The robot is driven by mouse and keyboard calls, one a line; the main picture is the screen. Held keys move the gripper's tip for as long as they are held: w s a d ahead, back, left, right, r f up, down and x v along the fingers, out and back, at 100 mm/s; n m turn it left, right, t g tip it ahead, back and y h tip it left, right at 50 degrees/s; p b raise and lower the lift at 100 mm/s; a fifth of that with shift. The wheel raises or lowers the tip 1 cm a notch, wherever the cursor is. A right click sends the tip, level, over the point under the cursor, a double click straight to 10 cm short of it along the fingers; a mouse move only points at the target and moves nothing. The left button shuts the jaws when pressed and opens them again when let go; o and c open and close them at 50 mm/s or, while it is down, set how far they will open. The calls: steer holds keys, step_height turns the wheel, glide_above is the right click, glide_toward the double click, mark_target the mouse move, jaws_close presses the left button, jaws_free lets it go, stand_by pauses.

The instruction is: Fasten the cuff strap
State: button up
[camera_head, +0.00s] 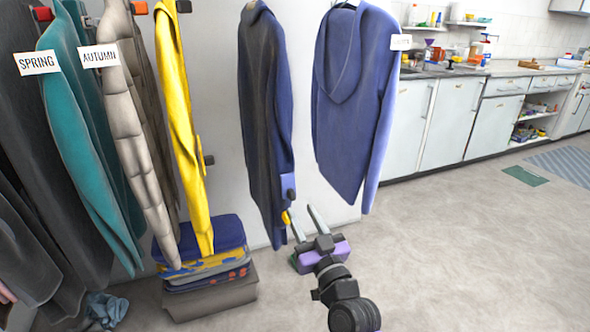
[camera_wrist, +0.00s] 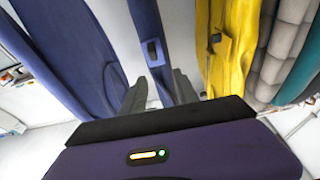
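A dark blue jacket (camera_head: 262,110) hangs in the middle of the head view. Its cuff carries a lighter blue patch (camera_head: 287,181) and a dark tab (camera_head: 291,195) at the sleeve's lower end. In the wrist view the dark tab (camera_wrist: 152,50) shows on the blue sleeve (camera_wrist: 145,22), beyond my fingers. I cannot tell whether the strap is loose or fastened. My gripper (camera_head: 299,211) is open and empty, just below and right of the cuff. Its two grey fingers also show apart in the wrist view (camera_wrist: 158,82). A small yellow spot (camera_head: 286,217) shows beside the left finger.
A blue hooded jacket (camera_head: 347,100) hangs close to the right. A yellow garment (camera_head: 181,120), a beige padded one (camera_head: 125,110) and a teal one (camera_head: 85,150) hang left. Folded clothes (camera_head: 205,262) are stacked below.

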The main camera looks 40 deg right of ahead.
mark_target(293, 194)
step_height(293, 194, up, 4)
steer(key=g+p, duration=0.1)
steer(key=p, duration=0.8)
steer(key=shift+g+y, duration=0.4)
steer(key=shift+g, duration=0.4)
steer(key=shift+w+d+f+p, duration=0.45)
steer(key=shift+w+f+p, duration=0.15)
steer(key=shift+w, duration=0.55)
steer(key=shift+w+d+f+p, duration=0.45)
steer(key=shift+w+f, duration=0.1)
steer(key=shift+w, duration=0.65)
steer(key=shift+w+d+f+p, duration=0.45)
steer(key=shift+w+f+p, duration=0.15)
steer(key=shift+w, duration=0.55)
jaws_close()
